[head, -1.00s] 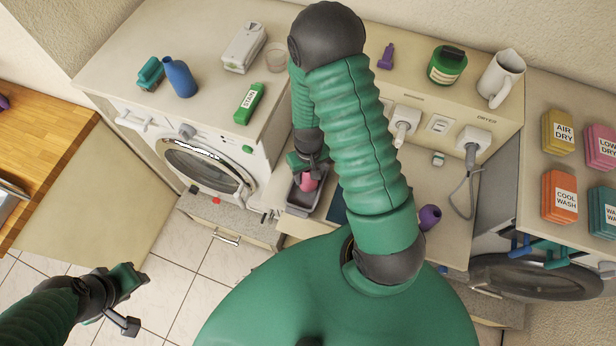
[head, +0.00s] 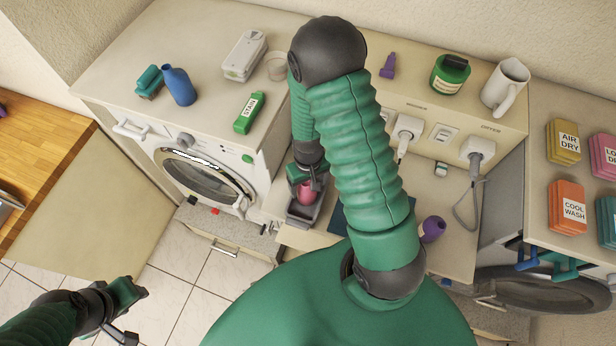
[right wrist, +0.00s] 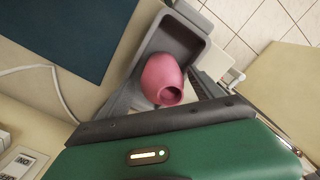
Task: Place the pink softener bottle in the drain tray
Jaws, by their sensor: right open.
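The pink softener bottle (head: 306,193) is in the grey drain tray (head: 298,214) on the low counter between the machines. In the right wrist view the bottle (right wrist: 162,80) stands within the walls of the tray (right wrist: 190,38), its open mouth towards the camera. My right gripper (head: 308,178) is open and right above the bottle; part of the bottle is hidden behind it. Whether a finger touches the bottle I cannot tell.
A dark blue mat (head: 345,218) lies right of the tray, with a purple bottle (head: 432,229) beyond it. A plug cord (head: 462,195) hangs at right.

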